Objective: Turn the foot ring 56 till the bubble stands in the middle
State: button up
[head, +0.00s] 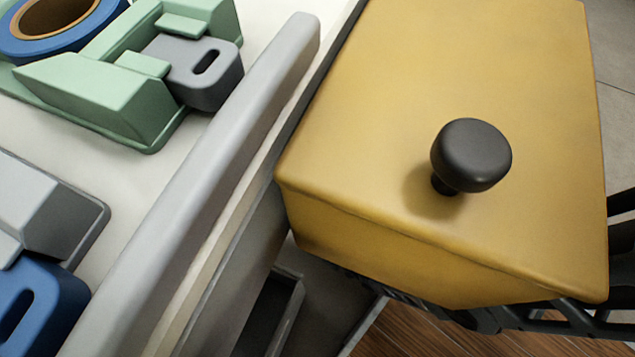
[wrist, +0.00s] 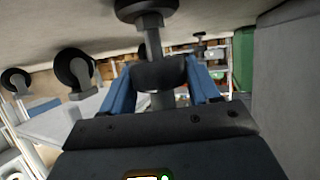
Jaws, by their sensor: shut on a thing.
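In the wrist view, which looks upside down, my gripper (wrist: 160,64) has its two blue fingers on either side of a dark ring (wrist: 158,74) around a pale metal shaft. The fingers appear shut on this ring. The shaft runs up in the picture to a round black foot (wrist: 146,9) against the pale floor. No number is readable on the ring, so I cannot tell from a mark that it is 56. The bubble is not visible in either view. The head view does not show my gripper.
A yellow box (head: 440,60) with a black knob (head: 470,155) stands beside a bench with a raised grey rim (head: 215,165). In the wrist view, black castor wheels (wrist: 73,68) stand left and a grey panel (wrist: 285,90) is close right.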

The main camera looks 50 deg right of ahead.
jog(key=shift+d+y, duration=0.1)
jog(key=shift+y, duration=0.3)
jog(key=o, duration=1)
jog(key=shift+c, duration=0.2)
jog(key=shift+h, duration=0.4)
jog(key=shift+f+m+h+b, duration=0.1)
jog(key=shift+m+h+b, duration=0.5)
jog(key=shift+m+h, duration=0.55)
jog(key=shift+m+g+h+b, duration=0.3)
jog(key=shift+m+h+b, duration=0.15)
jog(key=shift+m+h, duration=0.4)
jog(key=shift+h, duration=0.3)
